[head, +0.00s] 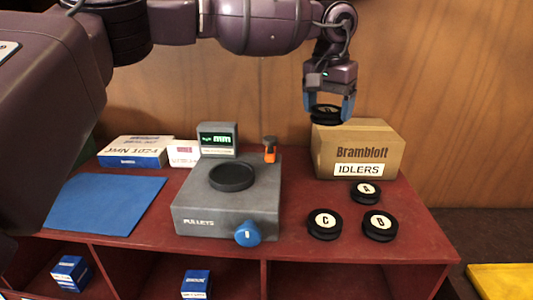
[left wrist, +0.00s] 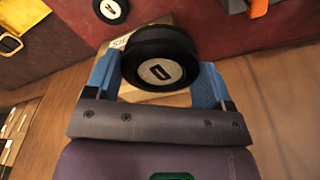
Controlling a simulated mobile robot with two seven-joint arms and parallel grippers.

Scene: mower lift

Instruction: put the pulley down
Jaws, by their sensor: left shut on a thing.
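My left gripper (head: 329,104) has blue fingers pointing down and is shut on a black pulley (head: 325,114). The held pulley also shows in the left wrist view (left wrist: 162,74), between the fingers, with a pale lettered disc whose letter I cannot read surely. It is at the top left corner of the cardboard box marked IDLERS (head: 382,140); whether it touches the box I cannot tell. Three more pulleys, pulley A (head: 366,192), pulley C (head: 324,225) and one like D (head: 379,227), lie on the red bench in front of the box. My right gripper is not in view.
A grey PULLEYS device (head: 205,221) with a round black plate (head: 232,177) and blue knob (head: 247,234) stands mid-bench. A blue mat (head: 105,203) lies empty at left. White boxes (head: 135,150) and a small display (head: 217,140) stand behind. Bare bench (head: 395,265) shows at front right.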

